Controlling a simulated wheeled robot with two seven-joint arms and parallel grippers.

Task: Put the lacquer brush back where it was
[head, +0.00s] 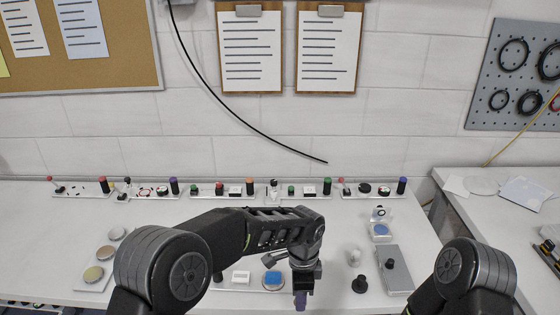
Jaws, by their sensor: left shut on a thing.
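My left gripper (302,283) points down over the near middle of the white table. It is shut on a purple piece (300,301), whose lower end shows below the fingers. The gripper hides the rest, so I cannot tell whether this is the lacquer brush. A row of narrow white trays (232,196) stands along the back, holding small coloured cylinders, discs and slim upright pieces. I cannot tell any of these as the brush. My right arm shows at the lower right, but its gripper is out of view.
A near tray holds a white block (241,277) and a blue pad (273,279), close to the gripper. A grey plate (396,272), a black knob-shaped piece (360,284) and a small white piece (354,257) stand to the right. A tray of round pads (94,274) lies left.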

